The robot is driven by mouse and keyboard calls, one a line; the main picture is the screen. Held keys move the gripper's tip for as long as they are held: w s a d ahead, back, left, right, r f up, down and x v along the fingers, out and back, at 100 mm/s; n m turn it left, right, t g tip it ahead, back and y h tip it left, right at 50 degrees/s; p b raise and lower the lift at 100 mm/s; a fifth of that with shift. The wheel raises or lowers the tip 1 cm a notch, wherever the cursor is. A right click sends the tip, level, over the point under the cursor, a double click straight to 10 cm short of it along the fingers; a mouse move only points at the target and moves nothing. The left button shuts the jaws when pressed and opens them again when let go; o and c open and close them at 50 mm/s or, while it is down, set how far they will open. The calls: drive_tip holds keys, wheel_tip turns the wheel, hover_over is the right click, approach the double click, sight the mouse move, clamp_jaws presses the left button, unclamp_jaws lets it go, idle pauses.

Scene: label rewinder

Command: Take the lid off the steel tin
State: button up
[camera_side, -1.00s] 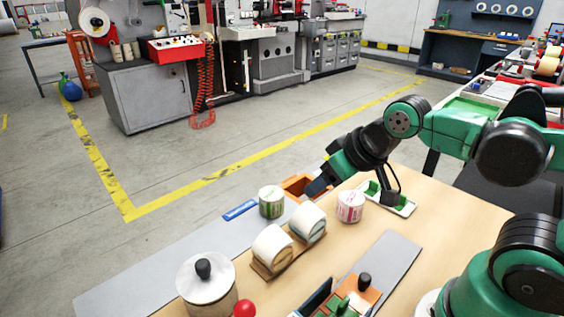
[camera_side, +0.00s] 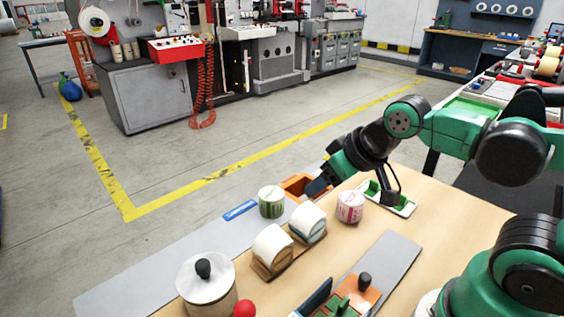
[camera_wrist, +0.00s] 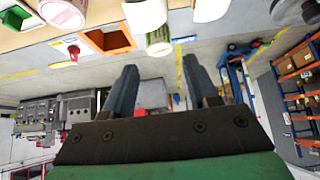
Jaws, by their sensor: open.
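The steel tin (camera_side: 209,303) stands at the front left of the table in the side view, on or beside a long grey strip. Its pale round lid (camera_side: 205,287) with a black knob (camera_side: 203,267) sits on top. My gripper (camera_wrist: 157,75) is open with nothing between its two dark fingers in the wrist view. In the side view it is over the table's far part, near the orange bin, well away from the tin. The tin cannot be made out for sure in the wrist view.
Between gripper and tin stand two white rolls (camera_side: 272,248) on a wooden holder, and a green-striped roll (camera_side: 271,202). A pink-marked roll (camera_side: 350,207), orange bin (camera_side: 297,185) and green-lined tray (camera_side: 403,207) are close to the gripper. A red ball (camera_side: 244,309) is beside the tin.

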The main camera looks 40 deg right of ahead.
drive_tip(key=shift+o, duration=0.9)
